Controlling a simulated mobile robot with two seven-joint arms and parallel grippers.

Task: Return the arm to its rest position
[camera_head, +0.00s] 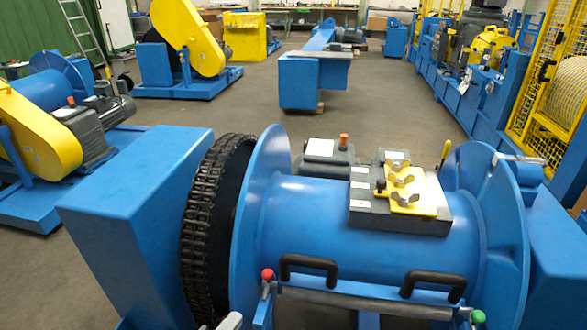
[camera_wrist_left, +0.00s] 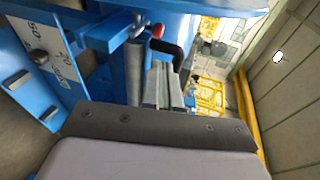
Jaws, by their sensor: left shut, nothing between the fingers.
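My left gripper (camera_head: 231,321) shows only as a small pale tip at the bottom edge of the head view, in front of the blue drum's left flange. In the left wrist view its two grey fingers (camera_wrist_left: 162,85) lie together, shut, with nothing between them. Near the fingers in that view are a red knob (camera_wrist_left: 157,31) and a black handle (camera_wrist_left: 181,48); the frames do not show clearly whether the fingers touch either. My right gripper is not in view.
A blue drum (camera_head: 330,230) with black handles (camera_head: 310,266) fills the foreground. A black chain (camera_head: 205,215) runs beside a blue housing (camera_head: 135,230) at left. A dark box with a yellow plate (camera_head: 412,197) sits on top. Grey floor (camera_head: 240,105) is open behind.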

